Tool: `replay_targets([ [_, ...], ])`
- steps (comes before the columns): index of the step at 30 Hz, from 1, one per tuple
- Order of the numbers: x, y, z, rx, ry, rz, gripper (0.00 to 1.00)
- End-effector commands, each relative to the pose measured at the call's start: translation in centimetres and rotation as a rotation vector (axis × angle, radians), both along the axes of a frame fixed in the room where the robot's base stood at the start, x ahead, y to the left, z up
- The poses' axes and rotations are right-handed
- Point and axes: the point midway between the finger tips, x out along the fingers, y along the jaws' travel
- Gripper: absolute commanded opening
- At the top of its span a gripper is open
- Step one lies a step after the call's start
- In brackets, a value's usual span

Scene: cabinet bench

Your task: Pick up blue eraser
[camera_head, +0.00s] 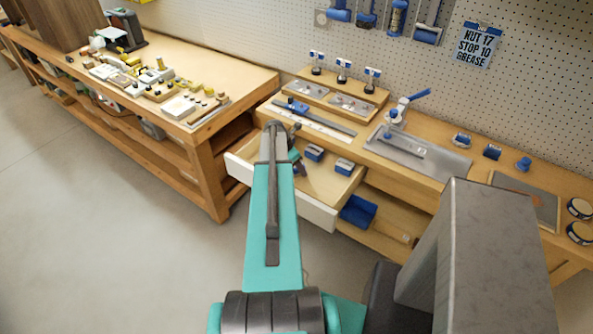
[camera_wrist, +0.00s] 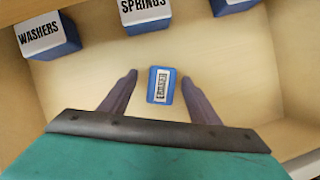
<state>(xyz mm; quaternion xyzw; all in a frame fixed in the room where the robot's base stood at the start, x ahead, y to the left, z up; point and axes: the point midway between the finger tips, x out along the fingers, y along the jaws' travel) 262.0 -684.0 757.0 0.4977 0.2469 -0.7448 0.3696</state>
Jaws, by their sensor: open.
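The blue eraser (camera_wrist: 161,86) is a small blue block with a pale printed label, lying on the floor of the open drawer (camera_head: 322,211). In the wrist view my gripper (camera_wrist: 159,79) is open, with one dark finger left of the eraser and one right of it. There is a gap on both sides and nothing is held. I cannot tell how high the fingertips are above the drawer floor. In the head view my arm covers part of the drawer, and I cannot make out the eraser there.
Blue-and-white boxes labelled WASHERS (camera_wrist: 47,36) and SPRINGS (camera_wrist: 146,14) stand in the drawer beyond the eraser, with another box (camera_wrist: 232,4) to the right. Wooden drawer walls rise at both sides. A blue bin (camera_head: 358,212) sits on the shelf below.

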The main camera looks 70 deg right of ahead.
Motion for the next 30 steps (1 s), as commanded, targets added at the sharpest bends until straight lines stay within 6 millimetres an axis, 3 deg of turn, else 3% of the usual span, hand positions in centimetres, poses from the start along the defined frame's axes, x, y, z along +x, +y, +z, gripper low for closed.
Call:
replay_targets([
  [12,-0.04,-0.01,0.02,0.000,0.000,-0.001,0.56],
  [21,-0.06,-0.03,0.04,0.000,0.000,-0.001,0.08],
  [30,-0.08,-0.05,0.16,0.000,0.000,-0.001,0.08],
])
